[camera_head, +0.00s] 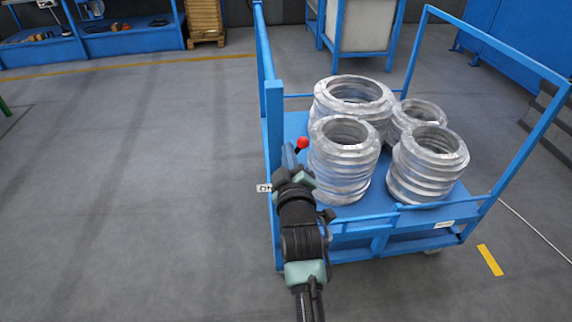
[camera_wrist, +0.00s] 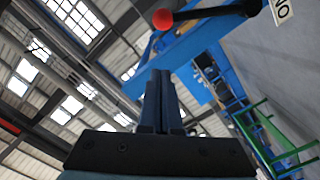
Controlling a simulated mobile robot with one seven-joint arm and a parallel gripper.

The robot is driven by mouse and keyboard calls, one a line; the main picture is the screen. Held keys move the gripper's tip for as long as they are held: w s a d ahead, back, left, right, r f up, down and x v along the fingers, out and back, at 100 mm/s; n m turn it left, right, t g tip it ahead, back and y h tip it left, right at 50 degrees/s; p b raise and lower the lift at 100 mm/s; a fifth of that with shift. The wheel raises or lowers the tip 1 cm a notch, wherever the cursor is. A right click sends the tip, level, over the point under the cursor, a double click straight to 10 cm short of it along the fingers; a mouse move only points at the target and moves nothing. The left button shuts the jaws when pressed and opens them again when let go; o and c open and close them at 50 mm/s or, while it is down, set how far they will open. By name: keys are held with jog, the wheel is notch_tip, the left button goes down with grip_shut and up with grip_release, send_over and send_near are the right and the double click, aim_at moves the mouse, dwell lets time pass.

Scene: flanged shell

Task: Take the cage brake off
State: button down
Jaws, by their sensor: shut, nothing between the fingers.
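The cage is a blue wheeled cart (camera_head: 273,130) with upright rails. Its brake appears as a red ball knob (camera_head: 302,143) at the cart's left side. In the wrist view the red knob (camera_wrist: 162,19) sits at the left end of a black lever (camera_wrist: 208,13), with the pivot end at the top right. A white label (camera_wrist: 284,10) beside it shows letters, partly cut off; a small label (camera_head: 264,188) also shows on the cart's left post. My gripper (camera_head: 289,157) is at the left post, close to the knob. Its fingers (camera_wrist: 161,88) are together and empty, apart from the knob.
Several stacked silver flanged rings (camera_head: 343,160) stand on the cart deck. A blue rail (camera_head: 445,210) crosses the cart's near side. Blue shelving (camera_head: 90,45) stands at the back left. The grey floor (camera_head: 130,180) left of the cart is clear.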

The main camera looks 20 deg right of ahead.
jog(key=shift+v, duration=2.65)
jog(key=shift+a+r, duration=0.15)
jog(key=s+a+r+m+t+y, duration=0.1)
jog(key=a+r+t, duration=0.35)
jog(key=r, duration=0.95)
jog(key=s+a+r+m+t+y, duration=0.15)
jog(key=a+r, duration=0.55)
jog(key=r, duration=0.7)
jog(key=s+a+r+m+t+y+p, duration=0.15)
jog(key=s+a+r, duration=0.25)
jog(key=s+r, duration=0.5)
jog(key=s+a+r+m+t+y+p, duration=0.1)
jog(key=s+a+r+t, duration=0.4)
jog(key=r, duration=0.6)
notch_tip(320, 180, up, 15)
jog(key=g+p, duration=0.2)
jog(key=p, duration=1.3)
jog(key=shift+s+d, duration=0.3)
jog(key=shift+d, duration=0.1)
